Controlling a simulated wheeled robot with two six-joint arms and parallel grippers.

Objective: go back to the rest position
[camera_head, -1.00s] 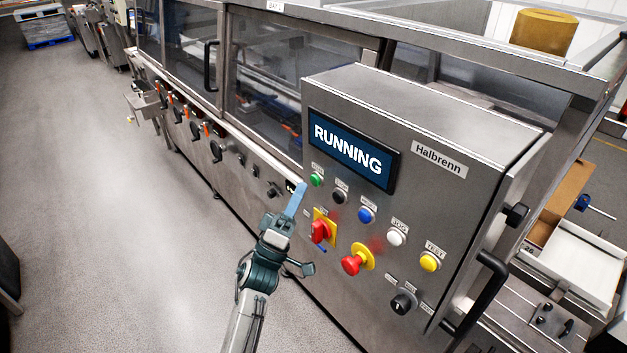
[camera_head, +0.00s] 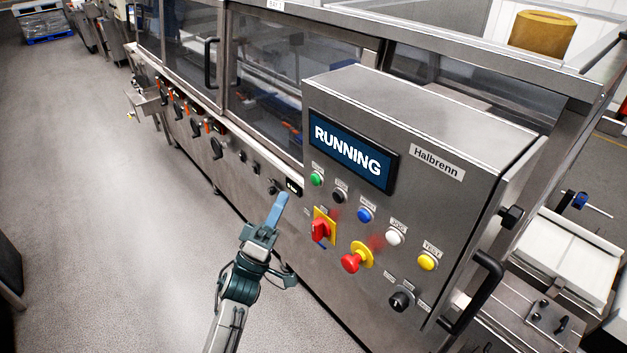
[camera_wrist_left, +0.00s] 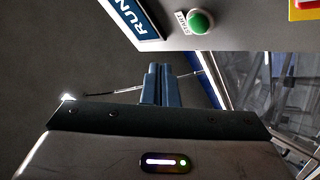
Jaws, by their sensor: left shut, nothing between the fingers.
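My left gripper (camera_head: 279,208) is shut and empty, its blue fingers pressed together. It hangs in front of the machine, to the left of the control box (camera_head: 420,110) and apart from it. In the left wrist view the closed fingers (camera_wrist_left: 160,85) point toward the box, with the green button (camera_wrist_left: 199,21) beyond them. The screen (camera_head: 350,152) reads RUNNING. The green button also shows in the head view (camera_head: 317,179), below the screen's left end. My right gripper is not in view.
The panel carries a red switch on a yellow plate (camera_head: 321,229), a red emergency stop (camera_head: 353,261), and blue, white and yellow buttons. A black handle (camera_head: 480,290) sticks out at its right. Open grey floor (camera_head: 120,240) lies to the left.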

